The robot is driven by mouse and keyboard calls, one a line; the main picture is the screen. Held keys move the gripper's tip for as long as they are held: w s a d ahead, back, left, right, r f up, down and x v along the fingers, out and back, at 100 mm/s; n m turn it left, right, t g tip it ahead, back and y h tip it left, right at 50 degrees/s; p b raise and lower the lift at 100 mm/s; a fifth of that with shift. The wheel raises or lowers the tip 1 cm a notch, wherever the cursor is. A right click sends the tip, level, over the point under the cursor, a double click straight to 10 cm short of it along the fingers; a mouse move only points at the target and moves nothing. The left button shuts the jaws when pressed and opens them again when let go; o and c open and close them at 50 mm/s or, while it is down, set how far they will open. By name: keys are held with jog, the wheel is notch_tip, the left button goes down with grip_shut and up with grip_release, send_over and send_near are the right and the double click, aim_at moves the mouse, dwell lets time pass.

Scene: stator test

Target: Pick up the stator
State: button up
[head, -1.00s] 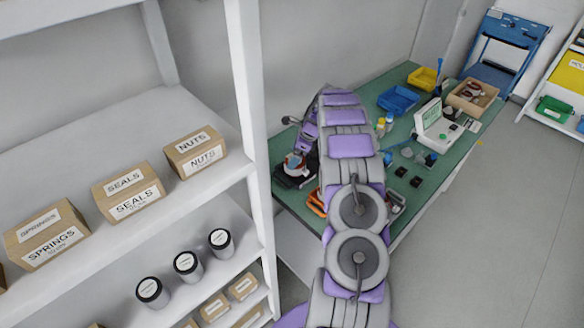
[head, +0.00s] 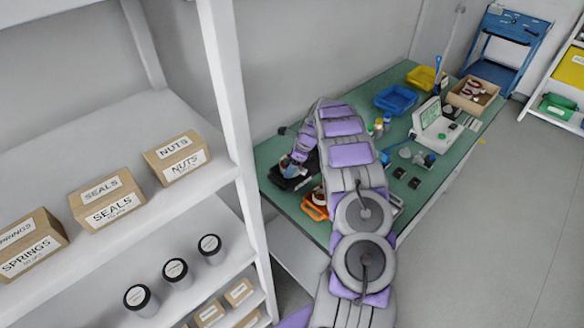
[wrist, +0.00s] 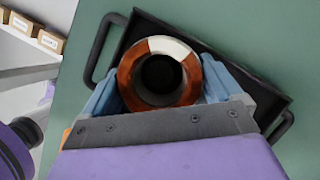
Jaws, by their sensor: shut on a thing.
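The stator is a copper-coloured ring with a white patch and a dark hole, and it shows in the wrist view (wrist: 190,88). My gripper (wrist: 160,88) is shut on it, with a blue finger at each side of the ring. The stator is over a black tray with handles (wrist: 215,45); I cannot tell whether it still touches the tray. In the head view my gripper (head: 291,166) is at the left end of the green table, over the black tray (head: 288,180). There the stator is mostly hidden by my gripper.
A white shelf (head: 225,110) with boxes and jars stands at the left. Floor is clear at the right.

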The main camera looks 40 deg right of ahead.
jog(key=shift+s+f, duration=0.15)
jog(key=shift+f, duration=0.15)
jog(key=shift+c, duration=0.7)
jog(key=shift+a, duration=0.65)
jog(key=c, duration=0.5)
jog(key=shift+c, duration=0.8)
jog(key=shift+r, duration=0.1)
jog(key=shift+d+r, duration=0.15)
jog(key=shift+r, duration=0.3)
notch_tip(320, 180, up, 9)
jog(key=p, duration=0.2)
jog(key=shift+w+r, duration=0.15)
jog(key=shift+w, duration=0.05)
jog(key=shift+d, duration=0.15)
